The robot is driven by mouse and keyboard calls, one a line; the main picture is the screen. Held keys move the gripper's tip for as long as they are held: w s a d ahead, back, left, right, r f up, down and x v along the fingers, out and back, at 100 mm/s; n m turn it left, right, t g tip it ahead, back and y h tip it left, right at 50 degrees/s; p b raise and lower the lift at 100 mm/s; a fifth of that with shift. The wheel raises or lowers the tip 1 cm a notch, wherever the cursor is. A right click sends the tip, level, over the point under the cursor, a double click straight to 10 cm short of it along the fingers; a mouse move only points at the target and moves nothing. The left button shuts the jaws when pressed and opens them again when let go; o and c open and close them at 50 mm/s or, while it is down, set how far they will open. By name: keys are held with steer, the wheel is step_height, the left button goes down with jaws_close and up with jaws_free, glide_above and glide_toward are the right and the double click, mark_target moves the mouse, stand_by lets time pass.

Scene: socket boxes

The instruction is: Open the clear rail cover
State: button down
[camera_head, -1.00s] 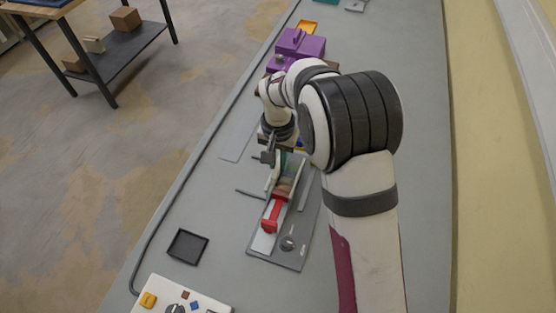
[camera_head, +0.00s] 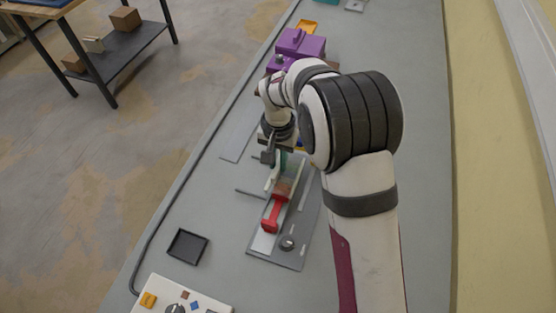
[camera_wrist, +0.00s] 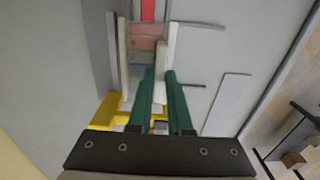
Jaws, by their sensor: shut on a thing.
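The clear rail cover (camera_head: 288,184) is a see-through panel with pale side bars, over the far part of a grey rail base (camera_head: 272,257). It also shows in the wrist view (camera_wrist: 150,32). A red handle-shaped piece (camera_head: 271,214) lies on the rail at the cover's near end, and part of it shows in the wrist view (camera_wrist: 148,9). My gripper (camera_wrist: 160,73) has green fingers, shut on a pale bar (camera_wrist: 164,48) at the cover's edge. In the head view my arm partly hides the grip and the cover's far end.
A black tray (camera_head: 187,246) and a white panel (camera_head: 170,298) stand nearer left. Purple boxes (camera_head: 302,43) stand farther back. A yellow piece (camera_wrist: 103,112) is close beside my fingers. The bench left of the rail is mostly clear.

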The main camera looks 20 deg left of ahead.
stand_by(0.4)
steer(key=a, duration=0.8)
steer(key=shift+a, duration=0.15)
steer(key=c, duration=0.8)
jaws_free()
steer(key=shift+c, duration=0.2)
step_height(320, 180, up, 16)
